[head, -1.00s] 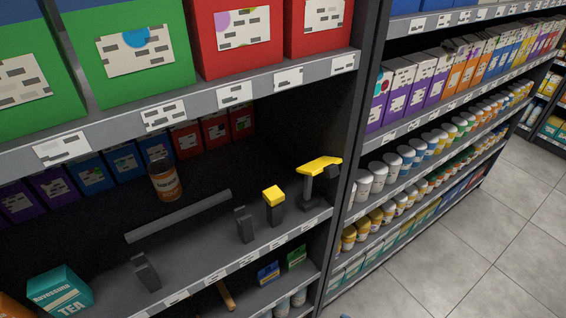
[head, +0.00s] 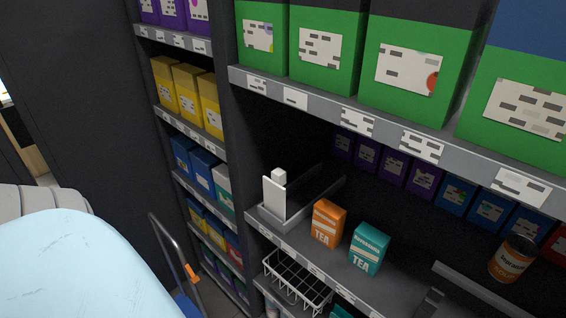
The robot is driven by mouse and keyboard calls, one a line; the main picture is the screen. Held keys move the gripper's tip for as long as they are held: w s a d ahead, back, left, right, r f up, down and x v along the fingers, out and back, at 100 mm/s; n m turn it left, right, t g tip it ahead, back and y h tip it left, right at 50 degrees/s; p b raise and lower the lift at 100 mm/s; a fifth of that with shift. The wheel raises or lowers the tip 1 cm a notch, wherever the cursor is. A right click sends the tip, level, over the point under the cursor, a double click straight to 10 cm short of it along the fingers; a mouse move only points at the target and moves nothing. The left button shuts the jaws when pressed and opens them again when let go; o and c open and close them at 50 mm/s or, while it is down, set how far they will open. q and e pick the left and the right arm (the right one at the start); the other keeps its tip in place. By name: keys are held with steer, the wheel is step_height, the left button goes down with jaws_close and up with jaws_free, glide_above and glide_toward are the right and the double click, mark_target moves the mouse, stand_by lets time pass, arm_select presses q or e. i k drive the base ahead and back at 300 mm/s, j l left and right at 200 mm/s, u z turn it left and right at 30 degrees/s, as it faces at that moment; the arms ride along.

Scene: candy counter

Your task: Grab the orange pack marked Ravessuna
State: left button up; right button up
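An orange pack (head: 328,223) marked TEA stands upright on the middle shelf in the head view. Its smaller brand line is too small to read surely. A teal pack (head: 369,248) marked Ravessuna TEA stands just to its right, with a small gap between them. Neither of my grippers is in view.
A white object (head: 275,195) stands in a grey tray left of the orange pack. A white wire basket (head: 297,281) is below. A pale blue rounded form (head: 80,260) fills the lower left.

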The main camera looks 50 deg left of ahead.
mark_target(328, 218)
steer(key=u, duration=1.05)
steer(key=k+l+u, duration=0.1)
steer(key=u, duration=0.15)
steer(key=k, duration=0.1)
